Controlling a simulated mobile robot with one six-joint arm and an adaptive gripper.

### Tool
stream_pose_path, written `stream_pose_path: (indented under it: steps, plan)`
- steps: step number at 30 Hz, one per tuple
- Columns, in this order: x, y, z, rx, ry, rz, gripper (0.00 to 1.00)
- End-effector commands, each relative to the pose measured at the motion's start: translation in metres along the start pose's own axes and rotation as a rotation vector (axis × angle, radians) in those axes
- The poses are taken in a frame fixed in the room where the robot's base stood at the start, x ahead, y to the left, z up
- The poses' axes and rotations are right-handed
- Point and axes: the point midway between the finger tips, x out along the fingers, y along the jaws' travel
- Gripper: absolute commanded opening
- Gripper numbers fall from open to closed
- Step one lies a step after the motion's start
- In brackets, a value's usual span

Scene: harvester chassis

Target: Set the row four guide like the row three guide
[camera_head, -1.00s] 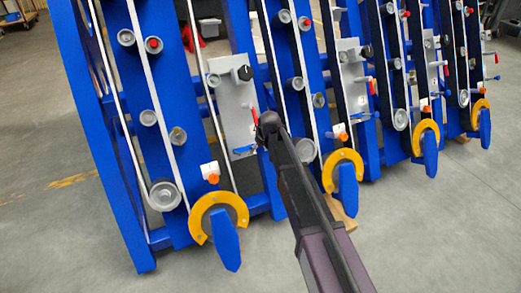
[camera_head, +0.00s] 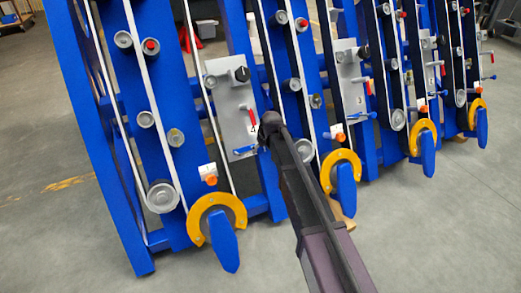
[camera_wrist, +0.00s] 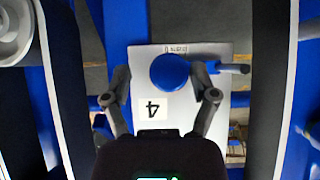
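The row four guide is a light grey plate (camera_head: 228,95) marked 4, with a black knob, a red lever and a blue lever (camera_head: 243,151). In the wrist view the plate (camera_wrist: 150,122) appears upside down, with a round blue hub (camera_wrist: 170,72) and its handle (camera_wrist: 236,68) pointing right. My gripper (camera_wrist: 162,84) is open, its fingers on either side of the hub; contact cannot be told.
Blue upright frames with rollers and belts stand side by side. Yellow rings (camera_head: 217,218) with blue pointed parts stick out at their feet. Dark belts (camera_wrist: 266,90) run along both sides of the plate in the wrist view. The grey floor in front is clear.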

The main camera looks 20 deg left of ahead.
Motion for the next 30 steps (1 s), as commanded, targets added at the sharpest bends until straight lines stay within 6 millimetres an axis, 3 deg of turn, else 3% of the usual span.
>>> stream_pose_path:
  steps: [13, 20, 30]
  plan:
    - [0.0, -0.005, 0.0, 0.0, 0.0, -0.006, 0.8]
    - [-0.001, -0.019, 0.0, -0.002, 0.0, -0.007, 0.8]
    - [-0.033, -0.018, -0.001, 0.0, 0.0, -0.006, 0.8]
